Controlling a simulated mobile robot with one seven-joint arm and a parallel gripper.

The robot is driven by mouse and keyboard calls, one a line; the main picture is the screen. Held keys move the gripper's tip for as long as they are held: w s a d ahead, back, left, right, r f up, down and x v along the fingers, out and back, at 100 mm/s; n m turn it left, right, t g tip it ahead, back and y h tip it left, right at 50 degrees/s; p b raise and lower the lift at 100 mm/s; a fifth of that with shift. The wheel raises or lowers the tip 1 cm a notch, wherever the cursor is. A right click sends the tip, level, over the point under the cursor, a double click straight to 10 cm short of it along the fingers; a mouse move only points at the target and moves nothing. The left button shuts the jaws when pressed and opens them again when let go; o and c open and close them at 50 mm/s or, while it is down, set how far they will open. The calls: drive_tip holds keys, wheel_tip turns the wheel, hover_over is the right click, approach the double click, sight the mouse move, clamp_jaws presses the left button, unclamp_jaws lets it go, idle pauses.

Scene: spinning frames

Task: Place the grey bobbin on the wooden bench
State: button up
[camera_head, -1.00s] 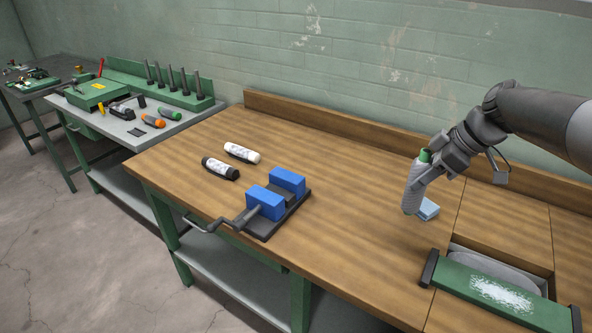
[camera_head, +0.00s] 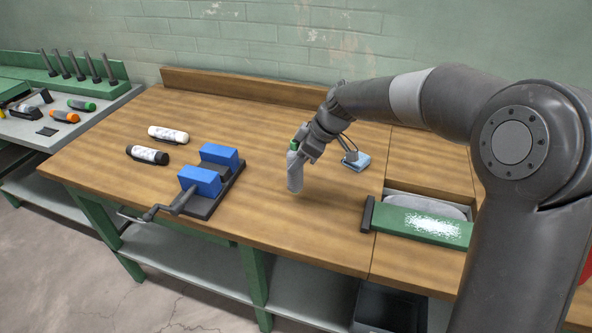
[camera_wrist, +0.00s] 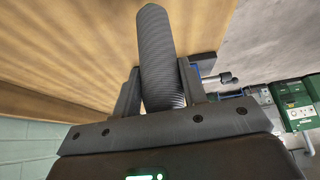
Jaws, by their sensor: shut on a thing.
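The grey bobbin (camera_head: 295,172) is upright, slightly tilted, over the middle of the wooden bench (camera_head: 270,225), to the right of the blue vise. Its green end shows at the top, by my gripper (camera_head: 302,150). In the wrist view the ridged grey bobbin (camera_wrist: 157,50) sits between the two fingers of my gripper (camera_wrist: 160,88), which is shut on it. The bobbin's lower end is at or just above the bench top; I cannot tell whether it touches.
A blue vise (camera_head: 220,155) stands left of the bobbin. A white bobbin (camera_head: 168,134) and a black-ended one (camera_head: 148,155) lie farther left. A green-fronted tray (camera_head: 430,225) is at right. Bare wood surrounds the bobbin.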

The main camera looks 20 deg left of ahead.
sight(297, 172)
drive_tip(key=shift+a+f, duration=0.15)
drive_tip(key=shift+f, duration=1.95)
drive_tip(key=shift+f, duration=0.15)
drive_tip(key=o, duration=1)
drive_tip(key=shift+o, duration=0.2)
drive_tip(key=shift+r, duration=0.2)
drive_tip(key=v, duration=1.2)
